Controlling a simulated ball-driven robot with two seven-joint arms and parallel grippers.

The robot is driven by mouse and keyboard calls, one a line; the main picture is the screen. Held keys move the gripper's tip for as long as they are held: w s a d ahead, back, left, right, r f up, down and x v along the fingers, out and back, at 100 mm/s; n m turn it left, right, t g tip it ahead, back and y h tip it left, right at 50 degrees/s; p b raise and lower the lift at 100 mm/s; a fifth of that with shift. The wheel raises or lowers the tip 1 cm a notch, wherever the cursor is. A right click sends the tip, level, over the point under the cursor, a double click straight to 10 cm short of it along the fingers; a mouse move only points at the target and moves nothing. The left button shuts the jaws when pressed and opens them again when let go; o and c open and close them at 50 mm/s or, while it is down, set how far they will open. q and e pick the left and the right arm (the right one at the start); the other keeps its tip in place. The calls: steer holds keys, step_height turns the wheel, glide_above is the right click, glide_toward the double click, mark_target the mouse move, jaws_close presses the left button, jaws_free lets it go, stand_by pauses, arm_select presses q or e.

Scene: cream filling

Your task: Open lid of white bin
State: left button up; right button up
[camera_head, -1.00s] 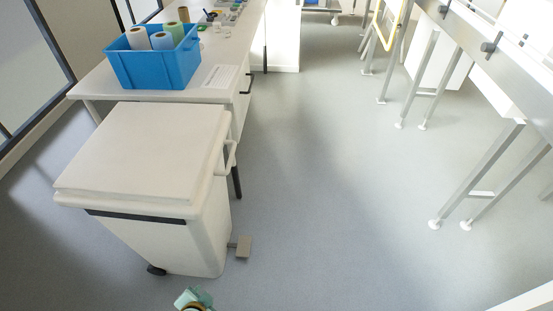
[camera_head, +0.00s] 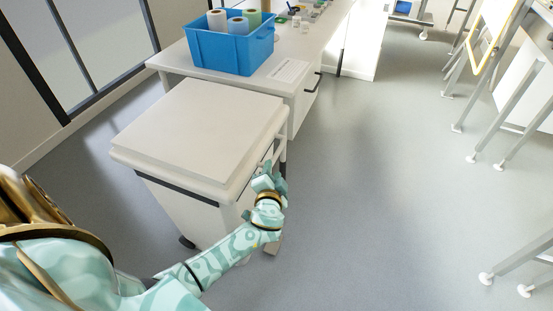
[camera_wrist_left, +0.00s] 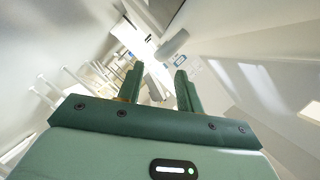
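The white bin (camera_head: 190,209) stands on the floor left of centre in the head view, with its flat white lid (camera_head: 205,122) down. A handle (camera_head: 279,148) is on the right side of the lid, partly hidden by my left gripper. My left gripper (camera_head: 266,168) is at the bin's right side, close to the handle; I cannot tell whether they touch. In the left wrist view its two green fingers (camera_wrist_left: 158,80) are apart, with a pale rounded bar (camera_wrist_left: 172,44) beyond them, perhaps the handle. My right gripper is not in view.
A white table (camera_head: 180,60) behind the bin carries a blue crate (camera_head: 232,54) with several rolls. Grey floor is open to the right, up to metal-legged tables.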

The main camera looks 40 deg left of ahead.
mark_target(274, 158)
arm_select(q)
steer(key=b+x, duration=0.1)
steer(key=x, duration=0.6)
steer(key=shift+f+b, duration=0.15)
steer(key=shift+b, duration=0.2)
steer(key=shift+w+a, duration=0.3)
steer(key=shift+w, duration=0.15)
jaws_close()
